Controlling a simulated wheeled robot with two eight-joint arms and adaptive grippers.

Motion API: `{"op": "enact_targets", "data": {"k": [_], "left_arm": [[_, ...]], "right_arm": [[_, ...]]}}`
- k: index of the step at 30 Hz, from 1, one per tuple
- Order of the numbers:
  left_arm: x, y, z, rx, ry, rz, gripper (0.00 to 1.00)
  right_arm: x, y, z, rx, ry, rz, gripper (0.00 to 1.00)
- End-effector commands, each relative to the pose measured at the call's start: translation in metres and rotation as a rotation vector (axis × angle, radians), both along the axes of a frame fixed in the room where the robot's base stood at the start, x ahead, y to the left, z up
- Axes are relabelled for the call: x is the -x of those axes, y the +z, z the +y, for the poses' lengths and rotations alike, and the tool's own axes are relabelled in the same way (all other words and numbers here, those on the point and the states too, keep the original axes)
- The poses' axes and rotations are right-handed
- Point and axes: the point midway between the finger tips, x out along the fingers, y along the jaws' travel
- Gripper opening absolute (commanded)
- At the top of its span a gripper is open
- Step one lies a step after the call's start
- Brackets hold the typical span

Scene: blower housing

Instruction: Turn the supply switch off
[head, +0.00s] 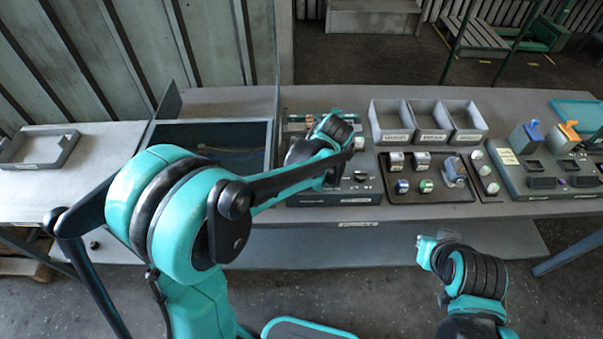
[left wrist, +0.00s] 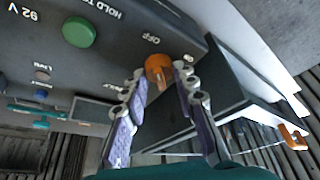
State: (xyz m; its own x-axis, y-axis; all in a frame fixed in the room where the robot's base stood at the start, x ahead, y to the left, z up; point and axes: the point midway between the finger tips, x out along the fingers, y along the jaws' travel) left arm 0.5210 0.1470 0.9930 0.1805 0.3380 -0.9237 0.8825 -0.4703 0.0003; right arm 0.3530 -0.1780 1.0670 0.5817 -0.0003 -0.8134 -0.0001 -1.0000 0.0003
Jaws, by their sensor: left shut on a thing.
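The supply switch is an orange knob (left wrist: 158,70) on a dark grey panel in the left wrist view, beside a printed OFF label. My left gripper (left wrist: 160,80) has one fingertip on each side of the knob and is shut on it. How far the knob is turned is hard to tell. In the head view my left arm covers most of the control box (head: 345,190), and the switch and fingertips are hidden there. My right arm's end (head: 430,250) is at the lower right, in front of the bench; its fingers cannot be made out.
A green button (left wrist: 78,32) is on the same panel. In the head view, a tray of small parts (head: 428,196) is right of the box, with grey bins (head: 393,136) behind. An open dark bin (head: 215,127) is at left. A second panel (head: 548,192) stands at far right.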

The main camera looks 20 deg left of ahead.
Motion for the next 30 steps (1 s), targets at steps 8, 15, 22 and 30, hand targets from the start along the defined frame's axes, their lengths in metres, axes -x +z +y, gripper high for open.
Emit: {"op": "enact_targets", "data": {"k": [8,15,22,30], "left_arm": [[0.001,0.0,0.0,0.002,0.0,0.001,0.48],[0.001,0.004,-0.002,0.001,-0.001,0.001,0.48],[0.009,0.041,-0.016,0.001,-0.003,0.002,0.48],[0.018,0.091,-0.034,0.002,-0.002,0.001,0.48]], "right_arm": [[0.0,0.0,0.0,0.0,0.0,0.0,0.0],[0.0,0.0,0.0,0.0,0.0,0.0,0.0],[0.0,0.0,0.0,0.0,0.0,0.0,0.0],[0.0,0.0,0.0,0.0,0.0,0.0,0.0]]}}
